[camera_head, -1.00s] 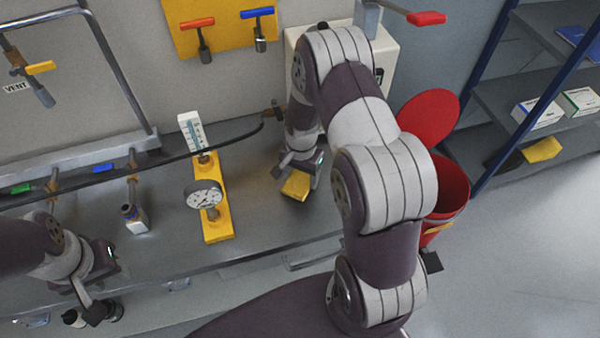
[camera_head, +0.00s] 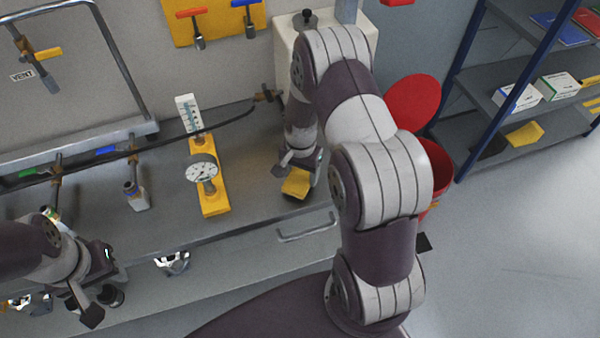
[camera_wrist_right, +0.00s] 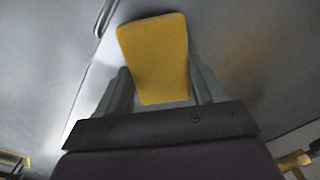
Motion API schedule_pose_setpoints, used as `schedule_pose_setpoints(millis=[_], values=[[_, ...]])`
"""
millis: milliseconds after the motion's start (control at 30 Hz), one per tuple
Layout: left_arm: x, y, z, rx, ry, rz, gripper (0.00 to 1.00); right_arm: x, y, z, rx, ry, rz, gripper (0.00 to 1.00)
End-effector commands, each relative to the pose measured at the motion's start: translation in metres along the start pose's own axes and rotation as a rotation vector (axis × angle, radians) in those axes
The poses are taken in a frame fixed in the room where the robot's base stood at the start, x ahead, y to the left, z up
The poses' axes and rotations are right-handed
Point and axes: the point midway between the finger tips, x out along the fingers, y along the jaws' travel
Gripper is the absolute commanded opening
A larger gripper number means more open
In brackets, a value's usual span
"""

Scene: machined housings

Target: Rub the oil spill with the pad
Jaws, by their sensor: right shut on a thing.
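The pad (camera_head: 296,183) is a yellow block at the right part of the grey bench. My right gripper (camera_head: 300,172) is shut on it; the right wrist view shows the pad (camera_wrist_right: 155,58) between both fingers, low over the bench top. Whether it touches the surface I cannot tell. A faint brownish patch, perhaps the oil spill (camera_wrist_right: 245,60), shows on the grey surface right of the pad in the right wrist view. In the head view I cannot make out its outline. My left gripper (camera_head: 104,294) is at the lower left by the bench's front edge, its fingers apart and empty.
A yellow gauge stand (camera_head: 213,190) stands left of the pad. A pale box (camera_head: 288,55) stands behind my right arm. A red bin (camera_head: 437,165) with its lid up is to the right, before a shelf (camera_head: 520,150).

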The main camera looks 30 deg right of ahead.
Motion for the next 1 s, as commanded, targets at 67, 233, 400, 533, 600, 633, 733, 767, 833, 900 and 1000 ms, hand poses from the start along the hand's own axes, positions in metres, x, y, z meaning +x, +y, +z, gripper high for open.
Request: schedule_pose_setpoints(millis=[67,233,400,533,600,633,733,767,833,900,1000], values=[[-0.011,0.0,-0.002,0.0,0.0,0.0,0.4,-0.014,-0.001,-0.002,-0.001,0.002,-0.002,0.44],[-0.023,0.0,-0.003,0.0,0.0,0.0,0.4,-0.029,-0.001,-0.004,-0.003,0.002,-0.002,0.44],[-0.036,0.0,-0.004,0.0,0.0,0.0,0.4,-0.045,-0.001,-0.007,-0.006,0.003,-0.002,0.44],[-0.045,0.0,-0.005,0.0,0.0,0.0,0.4,-0.057,-0.002,-0.009,-0.008,0.003,-0.003,0.44],[-0.05,0.0,-0.006,0.0,0.0,0.0,0.4,-0.062,-0.002,-0.01,-0.008,0.003,-0.003,0.44],[-0.051,0.0,-0.006,0.0,0.0,0.0,0.4,-0.064,-0.002,-0.01,-0.009,0.003,-0.003,0.44],[-0.053,0.0,-0.006,0.0,0.0,0.0,0.4,-0.067,-0.002,-0.011,-0.009,0.002,-0.002,0.44],[-0.053,0.0,-0.006,0.0,0.0,0.0,0.4,-0.067,-0.002,-0.011,-0.01,0.002,-0.002,0.44],[-0.052,0.0,-0.006,0.0,0.0,0.0,0.4,-0.067,-0.002,-0.011,-0.01,0.002,-0.002,0.44],[-0.052,0.0,-0.006,0.0,0.0,0.0,0.4,-0.066,-0.002,-0.011,-0.01,0.002,-0.002,0.44],[-0.052,0.0,-0.006,0.0,0.0,0.0,0.4,-0.066,-0.002,-0.011,-0.01,0.002,-0.002,0.44]])
